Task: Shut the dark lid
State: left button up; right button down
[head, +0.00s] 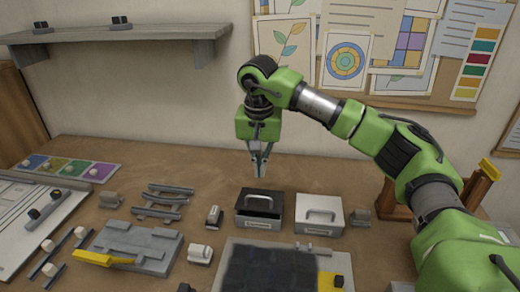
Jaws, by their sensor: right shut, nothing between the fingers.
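The dark lid (263,196) is on a small grey box (264,224) with a label on its front, right of the table's middle. The lid has a pale handle and looks roughly level on the box. I cannot tell whether it is fully seated. My right gripper (260,172) hangs above the dark lid, pointing down. Its fingers are shut and empty, apart from the lid. My left gripper is not in view.
A matching box with a white lid (320,208) stands close on the right. A small grey block (214,216) stands left of the dark-lidded box. A mat with a dark panel (268,270) lies in front. The table behind the boxes is clear.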

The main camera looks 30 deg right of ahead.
jog(key=f, duration=0.1)
jog(key=f+p, duration=0.1)
jog(key=f, duration=0.1)
jog(key=shift+s+a+f, duration=0.35)
jog(key=shift+s+f, duration=0.05)
jog(key=shift+s+a+f, duration=0.1)
jog(key=shift+f, duration=0.5)
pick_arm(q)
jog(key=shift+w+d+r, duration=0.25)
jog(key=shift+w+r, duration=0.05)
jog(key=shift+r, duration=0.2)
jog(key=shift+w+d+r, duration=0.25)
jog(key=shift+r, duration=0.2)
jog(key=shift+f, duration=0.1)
pick_arm(e)
jog(key=shift+f, duration=0.1)
